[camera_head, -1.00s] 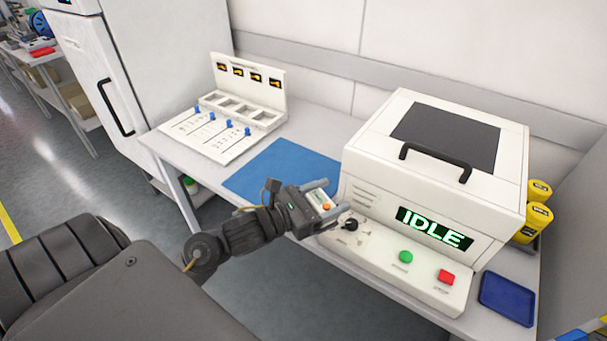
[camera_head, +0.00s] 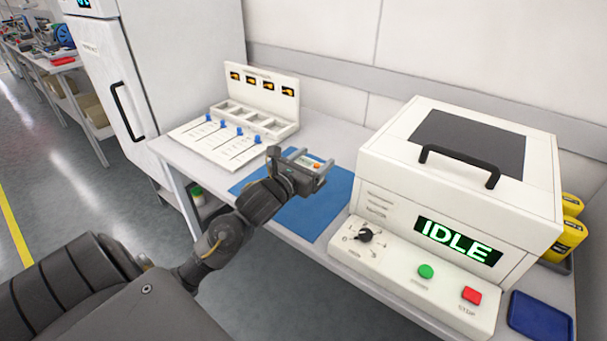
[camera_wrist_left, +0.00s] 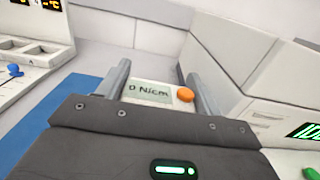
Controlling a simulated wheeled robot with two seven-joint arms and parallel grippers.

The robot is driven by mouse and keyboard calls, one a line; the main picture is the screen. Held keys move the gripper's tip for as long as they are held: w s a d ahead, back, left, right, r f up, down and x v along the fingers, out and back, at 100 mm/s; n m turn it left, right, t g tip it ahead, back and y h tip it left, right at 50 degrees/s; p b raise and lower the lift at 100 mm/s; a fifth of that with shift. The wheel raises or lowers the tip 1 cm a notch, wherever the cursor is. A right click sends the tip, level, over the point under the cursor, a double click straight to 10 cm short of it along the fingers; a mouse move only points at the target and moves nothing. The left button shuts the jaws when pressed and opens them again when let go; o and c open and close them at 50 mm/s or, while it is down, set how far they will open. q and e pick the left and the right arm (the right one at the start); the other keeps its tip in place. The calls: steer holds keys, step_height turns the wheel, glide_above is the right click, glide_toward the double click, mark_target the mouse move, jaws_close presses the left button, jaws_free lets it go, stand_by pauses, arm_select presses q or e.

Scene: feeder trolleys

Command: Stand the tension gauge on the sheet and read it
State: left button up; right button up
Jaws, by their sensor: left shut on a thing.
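My left gripper (camera_head: 314,162) is shut on the tension gauge (camera_head: 303,162), a small device with a pale display and an orange button. In the left wrist view the gauge (camera_wrist_left: 150,93) sits between the two grey fingers, and its display reads "0 N/cm". The blue sheet (camera_head: 322,210) lies flat on the bench. The gripper and gauge are over the sheet in the head view and cover part of it. The gauge's underside is hidden, and its height above the sheet is hard to tell. My right gripper is out of view.
A white machine (camera_head: 470,150) showing "IDLE" stands right of the sheet, with a knob, green button and red button in front. A white rack (camera_head: 250,110) with blue sliders stands to the left. A blue tray (camera_head: 540,318) and yellow containers (camera_head: 566,235) are at far right.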

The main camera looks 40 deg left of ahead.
arm_select(q)
steer(key=w+a+f, duration=0.1)
steer(key=f, duration=0.1)
steer(key=w+a+f, duration=0.1)
steer(key=a+f, duration=0.1)
steer(key=w+a+f, duration=0.1)
steer(key=a+f, duration=0.1)
steer(key=shift+w+a+f, duration=0.15)
steer(key=shift+w, duration=0.25)
step_height(320, 180, down, 2)
steer(key=shift+w+a+f, duration=0.1)
steer(key=shift+f, duration=0.55)
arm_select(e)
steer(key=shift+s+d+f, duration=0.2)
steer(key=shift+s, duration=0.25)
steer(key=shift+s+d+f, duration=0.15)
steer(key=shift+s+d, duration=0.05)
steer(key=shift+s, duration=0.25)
